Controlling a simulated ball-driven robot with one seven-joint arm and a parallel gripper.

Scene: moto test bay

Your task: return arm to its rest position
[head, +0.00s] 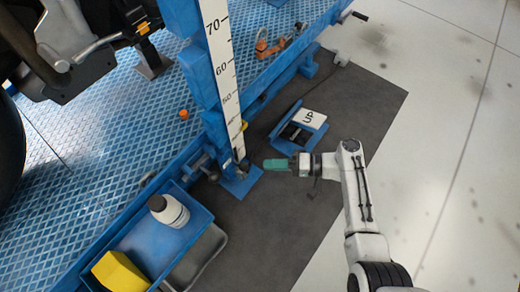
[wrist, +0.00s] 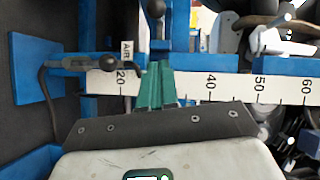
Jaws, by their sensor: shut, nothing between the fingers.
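My gripper (head: 276,164) has green fingers and is shut with nothing between them. In the head view it points left, at the right of the foot of a blue post that carries a white height scale (head: 221,62). In the wrist view my gripper (wrist: 158,86) shows in front of the scale (wrist: 230,87), which runs sideways there, and hides part of it. I cannot tell whether the fingers touch the scale. My white arm reaches in from the lower right of the head view.
A blue tray (head: 196,215) holds a white bottle (head: 168,211) and a yellow block (head: 120,272). A blue pedal box marked UP (head: 308,119) sits on the dark mat (head: 358,100). An orange clamp (head: 270,46) rests on the platform edge. Pale floor at right is clear.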

